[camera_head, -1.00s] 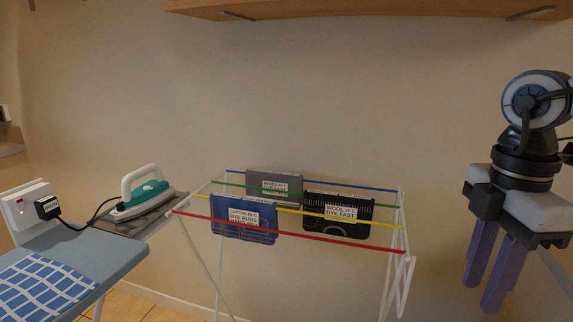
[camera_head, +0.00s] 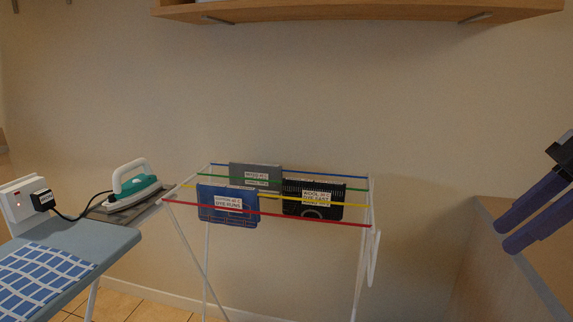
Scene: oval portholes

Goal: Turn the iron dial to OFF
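The iron (camera_head: 133,185), white and teal with a white handle, rests on a grey plate at the far end of the ironing board at left. Its dial is too small to make out. A black cord runs from it to a black plug labelled IRON (camera_head: 43,200) in a white wall socket. My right gripper (camera_head: 506,233), with two purple fingers, hangs at the right edge, far from the iron. Its fingers lie close together with a narrow gap that I cannot judge, and nothing shows between them. My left gripper is out of view.
A blue ironing board (camera_head: 105,245) with a checked cloth (camera_head: 40,280) stands at left. A wooden shelf (camera_head: 360,12) is above. A wooden surface (camera_head: 500,265) is at right.

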